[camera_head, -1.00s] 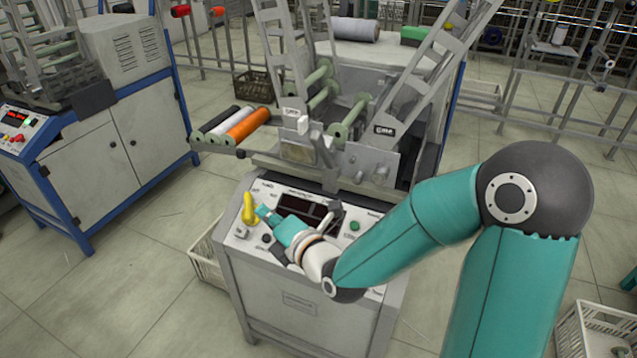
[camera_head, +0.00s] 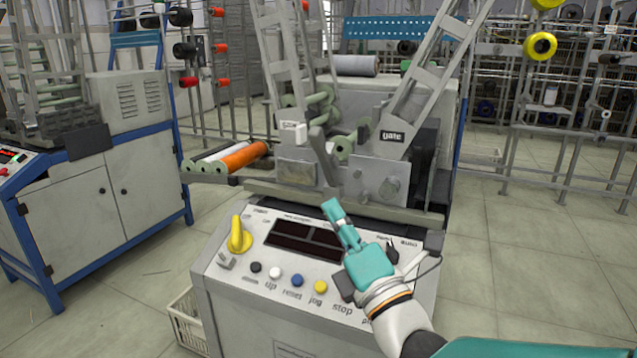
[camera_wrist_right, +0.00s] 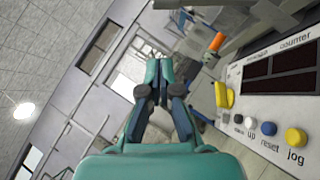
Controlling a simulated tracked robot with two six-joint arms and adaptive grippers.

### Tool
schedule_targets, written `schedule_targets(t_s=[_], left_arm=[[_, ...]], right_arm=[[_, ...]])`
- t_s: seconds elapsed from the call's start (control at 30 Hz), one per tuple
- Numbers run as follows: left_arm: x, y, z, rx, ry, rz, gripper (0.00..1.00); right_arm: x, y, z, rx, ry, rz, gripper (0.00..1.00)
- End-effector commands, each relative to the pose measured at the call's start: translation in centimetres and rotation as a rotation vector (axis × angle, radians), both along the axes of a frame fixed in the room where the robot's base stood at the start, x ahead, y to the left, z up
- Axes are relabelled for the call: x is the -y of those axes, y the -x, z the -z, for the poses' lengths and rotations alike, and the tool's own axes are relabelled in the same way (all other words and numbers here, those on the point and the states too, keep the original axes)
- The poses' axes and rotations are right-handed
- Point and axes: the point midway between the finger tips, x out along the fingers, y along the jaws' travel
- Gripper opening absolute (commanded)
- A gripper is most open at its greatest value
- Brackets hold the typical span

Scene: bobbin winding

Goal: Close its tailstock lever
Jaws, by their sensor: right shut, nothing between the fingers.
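The winding machine (camera_head: 290,335) stands in front of me with its sloped control panel. A grey upright lever-like bar (camera_head: 321,152) rises at its winding head, next to a grey block; I cannot tell for sure whether it is the tailstock lever. My right gripper (camera_head: 333,208) is shut and empty, above the panel's dark display and in front of and below the winding head. It also shows shut in the right wrist view (camera_wrist_right: 158,68), with its fingers together. My left gripper is not in view.
The panel carries a yellow knob (camera_head: 239,236) and several buttons, including a blue one (camera_head: 297,281). An orange bobbin (camera_head: 243,156) lies on the rack at left. Slanted grey frames (camera_head: 430,80) rise above the winding head.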

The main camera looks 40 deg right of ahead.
Motion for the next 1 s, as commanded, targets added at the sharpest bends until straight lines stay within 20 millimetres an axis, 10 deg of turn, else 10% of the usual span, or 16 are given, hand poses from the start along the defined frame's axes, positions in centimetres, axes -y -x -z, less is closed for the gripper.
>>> schedule_targets(t_s=[0.67, 1.0], left_arm=[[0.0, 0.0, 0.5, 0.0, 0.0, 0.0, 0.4], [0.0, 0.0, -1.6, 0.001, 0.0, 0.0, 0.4]], right_arm=[[0.2, -0.2, 0.7, -0.001, 0.0, 0.004, 0.0], [1.2, -3.7, -0.7, 0.003, 0.0, 0.002, 0.0]])
